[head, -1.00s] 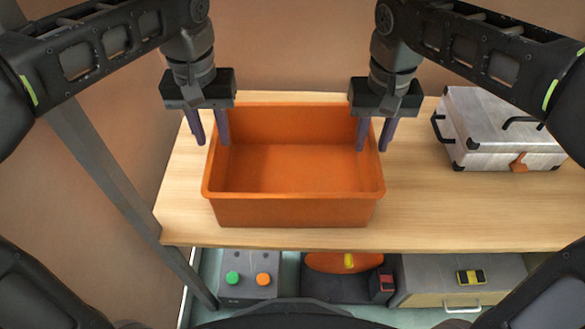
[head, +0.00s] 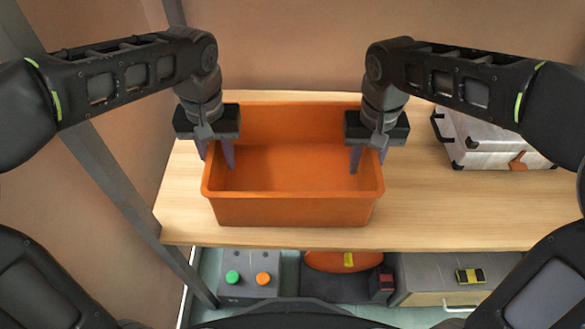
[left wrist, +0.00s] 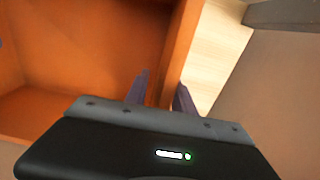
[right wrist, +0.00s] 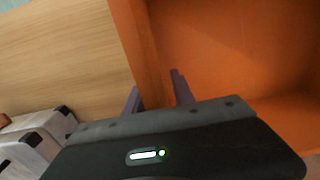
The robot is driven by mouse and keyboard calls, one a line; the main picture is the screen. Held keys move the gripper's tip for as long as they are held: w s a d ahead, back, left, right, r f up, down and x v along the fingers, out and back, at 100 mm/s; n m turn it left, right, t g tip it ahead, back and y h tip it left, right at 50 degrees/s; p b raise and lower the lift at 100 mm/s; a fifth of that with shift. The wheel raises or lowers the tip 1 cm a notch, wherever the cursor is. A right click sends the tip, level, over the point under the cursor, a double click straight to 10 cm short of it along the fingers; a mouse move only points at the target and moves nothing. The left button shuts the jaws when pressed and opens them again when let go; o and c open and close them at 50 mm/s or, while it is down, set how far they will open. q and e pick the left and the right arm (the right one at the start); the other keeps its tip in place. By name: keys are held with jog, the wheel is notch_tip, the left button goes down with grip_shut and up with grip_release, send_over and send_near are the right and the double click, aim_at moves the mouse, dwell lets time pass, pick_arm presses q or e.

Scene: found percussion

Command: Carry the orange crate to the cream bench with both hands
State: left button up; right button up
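The orange crate (head: 292,211) stands open and empty-looking on a pale wooden bench top (head: 460,215). My left gripper (head: 214,160) is open over its left wall, one finger inside and one outside. The left wrist view shows that wall (left wrist: 181,55) between the parted fingers (left wrist: 160,95). My right gripper (head: 368,160) is open over the right wall in the same way. The right wrist view shows that wall (right wrist: 140,50) between its fingers (right wrist: 157,95). I cannot tell whether any finger touches the crate. I cannot identify a separate cream bench.
A silver case (head: 490,145) with black corners stands at the right on the same top. Below the front edge are a grey box with green and orange buttons (head: 248,283), a dark item with an orange top (head: 345,270) and a drawer unit (head: 430,272). A grey post (head: 105,175) rises at the left.

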pick_arm(q)
jog(key=shift+f, duration=0.15)
pick_arm(e)
jog(key=shift+f, duration=0.15)
pick_arm(q)
jog(key=shift+c, duration=0.2)
pick_arm(e)
jog(key=shift+c, duration=0.2)
pick_arm(q)
grip_shut()
pick_arm(e)
grip_shut()
dwell(0.6)
